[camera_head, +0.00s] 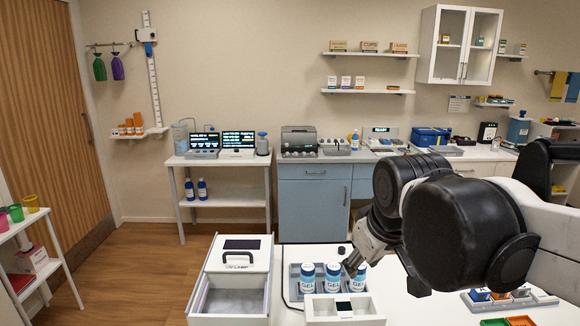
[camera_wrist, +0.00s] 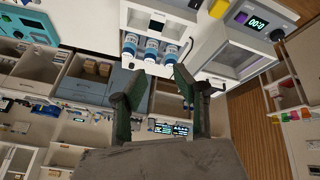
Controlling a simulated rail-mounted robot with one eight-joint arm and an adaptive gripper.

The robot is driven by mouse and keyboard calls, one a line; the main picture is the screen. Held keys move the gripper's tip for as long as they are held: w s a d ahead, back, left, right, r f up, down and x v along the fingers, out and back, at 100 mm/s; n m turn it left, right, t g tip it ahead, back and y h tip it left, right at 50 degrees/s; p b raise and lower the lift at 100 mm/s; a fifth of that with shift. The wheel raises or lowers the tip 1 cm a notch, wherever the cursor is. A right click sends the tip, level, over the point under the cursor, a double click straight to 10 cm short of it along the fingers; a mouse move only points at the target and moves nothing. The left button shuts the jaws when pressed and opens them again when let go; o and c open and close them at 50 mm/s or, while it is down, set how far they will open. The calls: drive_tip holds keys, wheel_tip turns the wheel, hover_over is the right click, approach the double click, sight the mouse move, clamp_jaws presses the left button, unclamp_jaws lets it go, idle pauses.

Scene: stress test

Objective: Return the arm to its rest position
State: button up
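My arm reaches in from the right in the head view. My gripper (camera_head: 354,264) points down and left, close to the gel bottles in the picture. In the wrist view my gripper (camera_wrist: 160,76) has its two green-grey fingers spread apart with nothing between them. Three white-and-blue gel bottles, left (camera_head: 307,279), middle (camera_head: 333,279) and right (camera_head: 357,281), stand in a row in a grey tray. The bottles also show in the wrist view (camera_wrist: 150,49), beyond the fingertips. I cannot tell the exact gap between gripper and bottles.
A white box with a black handle (camera_head: 237,258) stands left of the bottles on the white table. Small coloured trays (camera_head: 520,321) lie at the right front. A cable (camera_head: 286,286) runs beside the grey tray. A blue cabinet (camera_head: 313,205) and counter stand behind. Wooden floor lies left.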

drive_tip(key=s+d+f+m+t, duration=0.1)
drive_tip(key=s+d+f+m, duration=0.4)
drive_tip(key=s, duration=0.6)
wheel_tip(320, 180, down, 2)
drive_tip(key=shift+d+f+m+t+h+b, duration=0.25)
drive_tip(key=shift+d+m+t+h+b, duration=0.05)
drive_tip(key=shift+d, duration=0.4)
